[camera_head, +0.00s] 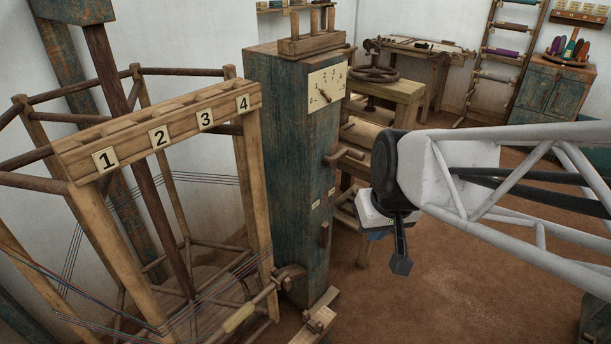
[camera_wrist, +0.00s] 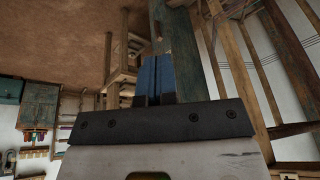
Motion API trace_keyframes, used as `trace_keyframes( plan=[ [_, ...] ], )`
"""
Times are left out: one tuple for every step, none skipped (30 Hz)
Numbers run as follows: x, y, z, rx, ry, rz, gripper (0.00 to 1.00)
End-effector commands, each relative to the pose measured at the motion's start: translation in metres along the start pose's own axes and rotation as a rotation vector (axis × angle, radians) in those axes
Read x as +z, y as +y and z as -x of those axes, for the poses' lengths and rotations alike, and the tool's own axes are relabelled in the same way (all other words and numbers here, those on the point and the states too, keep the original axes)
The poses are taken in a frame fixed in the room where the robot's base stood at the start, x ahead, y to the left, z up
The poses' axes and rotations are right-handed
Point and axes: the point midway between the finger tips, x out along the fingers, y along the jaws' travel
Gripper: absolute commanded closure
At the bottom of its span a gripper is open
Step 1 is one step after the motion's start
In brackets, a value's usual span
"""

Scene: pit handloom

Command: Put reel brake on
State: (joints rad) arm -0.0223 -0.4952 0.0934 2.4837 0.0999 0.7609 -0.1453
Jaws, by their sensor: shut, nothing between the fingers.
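A tall blue-green post (camera_head: 285,150) stands beside the wooden reel (camera_head: 160,215). On its right side are a wooden handle (camera_head: 345,157) that sticks out and, lower, a small upright wooden lever (camera_head: 324,234). Two small pale labels (camera_head: 315,204) sit above this lever; their text is too small to read. Which part is the reel brake is not clear. My gripper (camera_head: 401,265) is shut and empty, pointing down, right of the post and apart from the lever. In the wrist view my shut fingers (camera_wrist: 156,80) show in front of the post (camera_wrist: 183,60).
A pale dial plate (camera_head: 326,90) with a pointer is on the post. A crank with a pale handle (camera_head: 240,318) sticks out low by the reel.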

Motion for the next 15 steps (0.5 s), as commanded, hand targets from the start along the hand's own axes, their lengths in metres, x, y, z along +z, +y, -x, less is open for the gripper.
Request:
trace_keyframes(
  plan=[
    [-0.007, -0.002, -0.006, -0.008, 0.005, 0.009, 1.0],
    [-0.012, -0.003, -0.01, -0.012, 0.009, 0.017, 1.0],
    [-0.018, -0.004, -0.014, -0.017, 0.017, 0.025, 1.0],
    [-0.022, -0.005, -0.017, -0.021, 0.022, 0.032, 1.0],
    [-0.026, -0.006, -0.021, -0.025, 0.027, 0.038, 1.0],
    [-0.032, -0.007, -0.025, -0.029, 0.034, 0.047, 1.0],
    [-0.037, -0.008, -0.029, -0.032, 0.04, 0.054, 1.0],
    [-0.041, -0.009, -0.032, -0.035, 0.045, 0.059, 1.0],
    [-0.047, -0.01, -0.037, -0.04, 0.051, 0.067, 1.0],
    [-0.051, -0.011, -0.041, -0.042, 0.057, 0.074, 1.0],
    [-0.055, -0.012, -0.045, -0.044, 0.061, 0.079, 1.0],
    [-0.06, -0.013, -0.05, -0.048, 0.069, 0.087, 1.0],
    [-0.064, -0.014, -0.053, -0.05, 0.074, 0.092, 1.0],
    [-0.068, -0.015, -0.057, -0.051, 0.079, 0.098, 1.0],
    [-0.074, -0.016, -0.062, -0.053, 0.087, 0.106, 1.0]
  ],
)
